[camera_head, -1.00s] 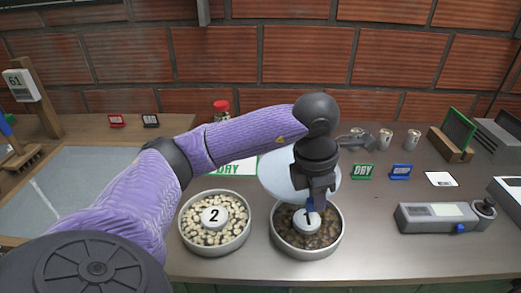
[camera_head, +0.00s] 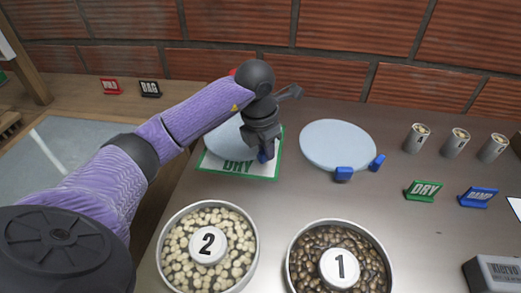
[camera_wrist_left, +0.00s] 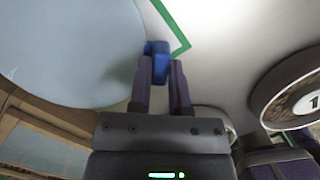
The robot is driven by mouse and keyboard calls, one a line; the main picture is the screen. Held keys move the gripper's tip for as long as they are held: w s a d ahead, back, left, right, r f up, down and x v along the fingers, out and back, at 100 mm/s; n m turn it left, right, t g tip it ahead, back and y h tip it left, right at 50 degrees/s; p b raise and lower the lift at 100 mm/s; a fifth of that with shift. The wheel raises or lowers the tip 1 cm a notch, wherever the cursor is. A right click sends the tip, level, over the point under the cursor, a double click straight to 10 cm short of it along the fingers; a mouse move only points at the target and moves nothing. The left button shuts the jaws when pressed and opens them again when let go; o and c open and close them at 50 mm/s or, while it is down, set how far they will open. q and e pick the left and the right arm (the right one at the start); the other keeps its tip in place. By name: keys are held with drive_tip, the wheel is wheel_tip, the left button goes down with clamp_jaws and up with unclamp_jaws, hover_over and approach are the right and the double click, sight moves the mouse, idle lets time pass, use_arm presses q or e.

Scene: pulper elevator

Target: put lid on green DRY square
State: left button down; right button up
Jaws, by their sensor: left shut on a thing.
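My left gripper (camera_head: 264,152) is shut on the blue tab of a pale blue round lid (camera_head: 222,140). The lid is over the green-bordered DRY square (camera_head: 240,169) and covers part of it; my gripper hides its right edge. I cannot tell whether it touches the square. In the left wrist view, the jaws (camera_wrist_left: 160,52) hold the blue tab, with the lid (camera_wrist_left: 65,45) to the left and a green corner of the square (camera_wrist_left: 182,47) beyond. My right gripper is not in view.
Bowls of pale beans (camera_head: 162,257) and dark beans (camera_head: 292,262) stand in front. A green DRY sign (camera_head: 422,191), a blue sign (camera_head: 478,197) and several cups (camera_head: 455,142) stand at right.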

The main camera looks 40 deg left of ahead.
sight(266, 160)
use_arm(q)
wheel_tip(266, 160, down, 3)
drive_tip(key=shift+f+b, duration=0.15)
drive_tip(key=shift+b, duration=0.35)
drive_tip(key=c, duration=0.7)
unclamp_jaws()
drive_tip(key=shift+c, duration=0.2)
drive_tip(key=shift+o, duration=0.8)
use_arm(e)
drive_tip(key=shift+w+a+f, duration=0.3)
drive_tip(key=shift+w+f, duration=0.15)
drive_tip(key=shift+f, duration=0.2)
